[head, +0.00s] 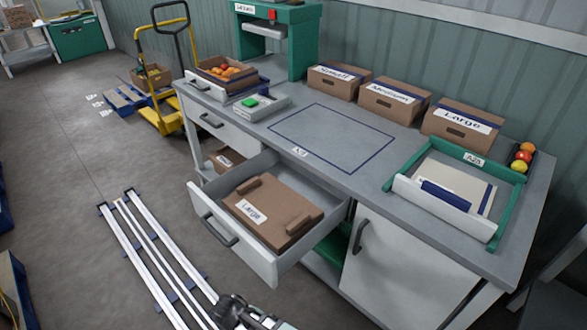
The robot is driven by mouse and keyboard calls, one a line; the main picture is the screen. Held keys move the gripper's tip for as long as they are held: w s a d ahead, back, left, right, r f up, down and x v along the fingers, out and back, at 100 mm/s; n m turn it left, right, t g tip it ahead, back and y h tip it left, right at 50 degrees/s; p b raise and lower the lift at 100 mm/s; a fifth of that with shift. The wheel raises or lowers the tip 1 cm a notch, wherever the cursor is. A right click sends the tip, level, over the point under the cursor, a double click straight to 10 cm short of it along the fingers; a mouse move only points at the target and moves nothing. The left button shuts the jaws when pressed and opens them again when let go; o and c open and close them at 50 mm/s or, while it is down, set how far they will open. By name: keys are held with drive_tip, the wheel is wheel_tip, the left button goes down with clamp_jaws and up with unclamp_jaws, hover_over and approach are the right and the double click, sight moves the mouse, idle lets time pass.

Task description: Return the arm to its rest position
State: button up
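My gripper (230,311) shows only as a small dark shape at the bottom edge of the head view. It is low in front of the bench, beside the floor rails and apart from the open drawer. The rest of my arm is mostly out of the picture. I cannot make out whether the fingers are open or shut, and I see nothing held in them.
A drawer (232,236) stands pulled out, holding a flattened "Large" carton (277,203). The bench top (335,185) has a clear outlined area. Small, Medium and Large boxes (465,122) line the back. A green-framed tray (400,157) is at right. Rails (150,256) run along the floor.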

drive_tip(key=s+d+f+m+g+y+p, duration=0.1)
drive_tip(key=s+d+f+m+g+y, duration=0.2)
drive_tip(key=s+d, duration=0.5)
drive_tip(key=s+d+f+m+g+y+p, duration=0.2)
drive_tip(key=s+d+f+m+g, duration=0.3)
drive_tip(key=d, duration=1)
drive_tip(key=s+m, duration=0.2)
drive_tip(key=s, duration=0.1)
drive_tip(key=shift+s+d+f+m+y, duration=0.15)
drive_tip(key=shift+d+f+m+y, duration=0.15)
drive_tip(key=shift+d+f+y, duration=0.1)
